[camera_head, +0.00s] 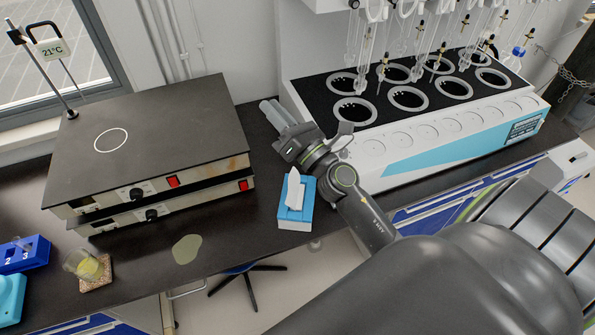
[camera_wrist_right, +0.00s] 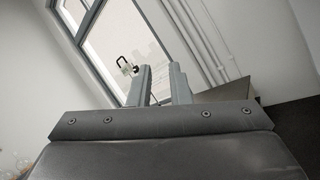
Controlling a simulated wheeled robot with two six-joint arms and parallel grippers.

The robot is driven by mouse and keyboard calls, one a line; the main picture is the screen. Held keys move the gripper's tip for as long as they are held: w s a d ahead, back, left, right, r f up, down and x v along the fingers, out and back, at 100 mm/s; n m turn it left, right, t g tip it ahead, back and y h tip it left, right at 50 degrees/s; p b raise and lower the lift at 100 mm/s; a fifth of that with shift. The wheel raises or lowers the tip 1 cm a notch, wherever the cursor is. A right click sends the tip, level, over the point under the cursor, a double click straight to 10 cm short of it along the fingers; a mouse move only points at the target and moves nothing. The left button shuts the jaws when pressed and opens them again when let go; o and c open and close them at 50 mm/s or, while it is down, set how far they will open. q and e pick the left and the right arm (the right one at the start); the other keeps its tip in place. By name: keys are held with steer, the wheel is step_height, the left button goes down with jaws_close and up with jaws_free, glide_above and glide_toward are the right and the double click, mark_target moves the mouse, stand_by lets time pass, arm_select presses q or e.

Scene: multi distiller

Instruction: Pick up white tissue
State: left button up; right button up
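A white tissue (camera_head: 295,189) sticks up out of the top of a blue and white tissue box (camera_head: 297,215), near the front edge of the dark bench. My right gripper (camera_head: 270,108) is beyond the box, up and slightly left of it in the head view, and points away toward the wall. Its two fingers also show in the right wrist view (camera_wrist_right: 160,88), with a narrow gap and nothing between them. The tissue and its box do not show in the right wrist view. My left gripper is not in view.
A multi-position distiller (camera_head: 440,150) with glassware stands to the right. Two stacked hot plates (camera_head: 150,150) stand to the left. A spilled puddle (camera_head: 187,248), a beaker (camera_head: 85,268) on a cork mat and a blue rack (camera_head: 25,254) lie at the lower left.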

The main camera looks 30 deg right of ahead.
steer(key=w+a+f+n+g+y, duration=0.3)
steer(key=a+n+g+y, duration=0.4)
steer(key=n, duration=0.8)
steer(key=n+g+h, duration=1.1)
steer(key=n+g, duration=0.4)
steer(key=n, duration=0.2)
glide_above(297, 185)
step_height(297, 185, down, 14)
step_height(297, 185, down, 14)
steer(key=b, duration=1.3)
steer(key=shift+w+r, duration=0.1)
steer(key=shift+r, duration=0.15)
steer(key=shift+f+b, duration=0.5)
steer(key=shift+b, duration=0.1)
step_height(297, 185, down, 3)
steer(key=shift+r+p, duration=0.2)
steer(key=shift+p, duration=0.8)
steer(key=shift+f, duration=0.2)
jaws_close()
